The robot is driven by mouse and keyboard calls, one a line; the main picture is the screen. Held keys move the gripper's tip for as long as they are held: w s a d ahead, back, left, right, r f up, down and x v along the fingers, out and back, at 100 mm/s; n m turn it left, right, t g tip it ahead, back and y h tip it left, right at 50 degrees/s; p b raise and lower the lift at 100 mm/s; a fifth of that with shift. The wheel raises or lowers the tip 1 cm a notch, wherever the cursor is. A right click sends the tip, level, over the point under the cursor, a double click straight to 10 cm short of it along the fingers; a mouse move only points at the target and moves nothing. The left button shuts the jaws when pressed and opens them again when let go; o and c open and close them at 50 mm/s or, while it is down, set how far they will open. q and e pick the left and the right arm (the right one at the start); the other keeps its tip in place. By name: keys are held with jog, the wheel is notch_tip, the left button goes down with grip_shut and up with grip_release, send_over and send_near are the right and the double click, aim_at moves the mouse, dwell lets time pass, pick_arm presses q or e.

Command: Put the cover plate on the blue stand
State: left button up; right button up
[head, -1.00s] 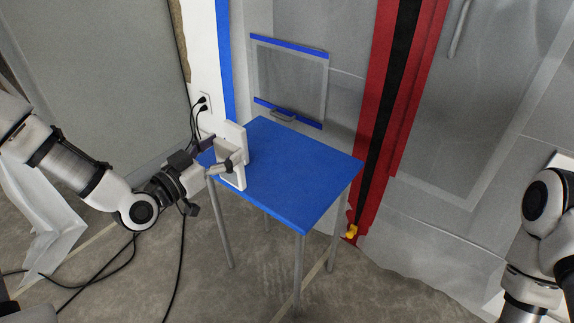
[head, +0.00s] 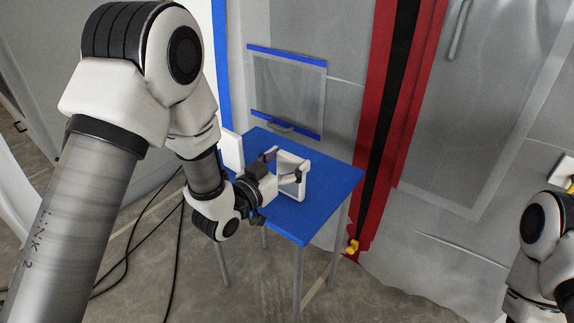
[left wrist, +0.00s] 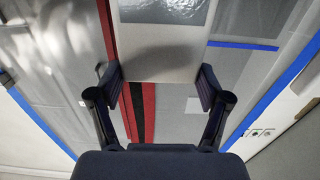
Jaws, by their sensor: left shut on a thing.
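My left gripper (head: 282,172) is shut on the cover plate (head: 293,160), a white, roughly square piece held upright. The plate is over the middle of the blue stand (head: 325,190); I cannot tell whether its lower edge touches the top. In the left wrist view the pale plate (left wrist: 165,66), with a glossy grey panel at its top, sits between the two fingers of the left gripper (left wrist: 160,88). The gripper hides part of the plate in the head view.
A white upright piece (head: 231,150) stands at the stand's left side, partly hidden by my left arm. A taped panel with a handle (head: 287,90) is on the wall behind. Black cables (head: 150,225) lie on the floor at left. The stand's right part is clear.

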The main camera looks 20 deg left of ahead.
pick_arm(q)
jog(key=o, duration=1.2)
